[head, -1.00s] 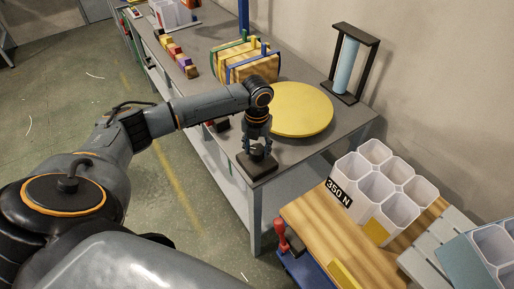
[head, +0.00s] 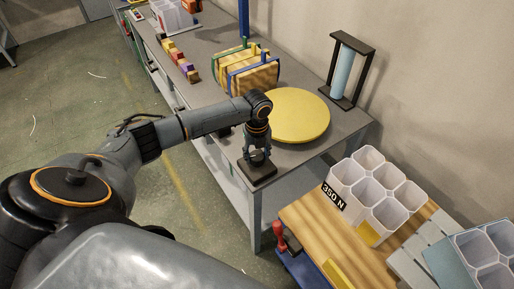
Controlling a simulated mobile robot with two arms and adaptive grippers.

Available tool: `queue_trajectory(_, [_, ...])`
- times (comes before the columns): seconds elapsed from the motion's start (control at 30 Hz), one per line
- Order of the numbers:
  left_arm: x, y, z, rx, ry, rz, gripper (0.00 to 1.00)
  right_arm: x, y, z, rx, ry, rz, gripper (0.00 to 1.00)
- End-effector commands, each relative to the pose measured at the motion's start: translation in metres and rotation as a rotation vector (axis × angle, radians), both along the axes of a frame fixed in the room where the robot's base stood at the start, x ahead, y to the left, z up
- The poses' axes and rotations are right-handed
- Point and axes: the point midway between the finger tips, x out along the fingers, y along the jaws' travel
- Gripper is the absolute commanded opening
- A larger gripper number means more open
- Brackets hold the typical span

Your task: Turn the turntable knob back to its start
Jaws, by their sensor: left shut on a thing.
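The turntable is a round yellow disc (head: 299,116) lying flat on the grey bench. A small dark square base (head: 262,176) sits at the bench's near corner, in front of the disc. My left gripper (head: 257,162) points down over this base and is shut on the turntable knob, which its fingers mostly hide. The knob's exact angle cannot be read. My right gripper is not in view.
Wooden boards in a green and blue rack (head: 246,73) stand behind the disc. A black frame with a light blue cylinder (head: 345,69) stands at the right. Honeycomb cells labelled 350 N (head: 345,172) sit on a nearer wooden table.

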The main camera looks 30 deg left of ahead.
Motion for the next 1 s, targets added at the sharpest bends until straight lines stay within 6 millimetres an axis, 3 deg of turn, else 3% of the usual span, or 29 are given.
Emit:
queue_trajectory(0.2, [0.000, 0.000, 0.004, 0.000, 0.000, 0.207, 0.16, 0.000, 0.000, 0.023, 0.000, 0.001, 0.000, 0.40])
queue_trajectory(1.0, [0.000, 0.000, 0.003, 0.001, -0.001, 0.966, 0.16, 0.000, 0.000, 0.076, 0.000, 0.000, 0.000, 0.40])
